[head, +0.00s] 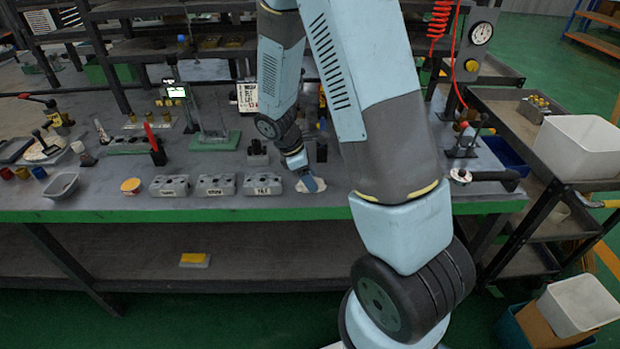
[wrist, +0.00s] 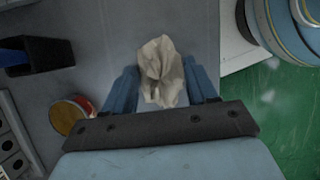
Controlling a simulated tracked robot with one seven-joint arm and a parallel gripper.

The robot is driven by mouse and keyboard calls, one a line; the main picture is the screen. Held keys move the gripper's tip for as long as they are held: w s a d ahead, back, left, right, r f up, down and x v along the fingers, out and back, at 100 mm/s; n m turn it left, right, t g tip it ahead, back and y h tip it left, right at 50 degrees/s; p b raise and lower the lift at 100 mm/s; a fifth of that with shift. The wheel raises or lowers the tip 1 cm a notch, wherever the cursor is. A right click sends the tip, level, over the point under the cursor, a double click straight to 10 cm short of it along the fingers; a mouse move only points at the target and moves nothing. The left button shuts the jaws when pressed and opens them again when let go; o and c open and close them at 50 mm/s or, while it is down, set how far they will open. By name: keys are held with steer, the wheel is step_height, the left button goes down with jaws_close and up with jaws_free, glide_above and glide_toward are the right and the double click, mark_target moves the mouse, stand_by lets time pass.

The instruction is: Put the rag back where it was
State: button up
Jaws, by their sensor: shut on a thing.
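The rag (wrist: 160,68) is a crumpled cream cloth, seen in the wrist view between the two blue fingers of my gripper (wrist: 163,86). My gripper is shut on it, and part of the cloth sticks out past the fingertips. In the head view my gripper (head: 309,184) is low over the front of the bench, right of the three grey valve blocks (head: 263,184). A pale edge of the rag shows there close to the bench top. Whether it touches the surface cannot be told.
The bench (head: 220,215) has a green front edge. A round yellow-topped tin (head: 131,186) and a grey dish (head: 61,186) stand left of the blocks. In the wrist view a red and yellow tin (wrist: 69,115) and a black holder (wrist: 38,58) lie left of my gripper.

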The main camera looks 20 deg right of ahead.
steer(key=shift+s+f, duration=0.15)
steer(key=shift+f, duration=0.05)
steer(key=shift+c, duration=0.5)
steer(key=o, duration=1.2)
steer(key=v, duration=1.1)
steer(key=s+d+r+m+t+y, duration=0.15)
steer(key=s+r+m, duration=0.25)
steer(key=r, duration=0.4)
steer(key=s+d+r+m+t+y, duration=0.1)
steer(key=s+d+r+m+t, duration=0.2)
steer(key=r, duration=0.4)
steer(key=s+r+m+t+y, duration=0.2)
steer(key=s+r+m, duration=0.6)
steer(key=s, duration=0.6)
steer(key=shift+r+t, duration=0.35)
steer(key=shift+r, duration=0.05)
steer(key=shift+a, duration=0.1)
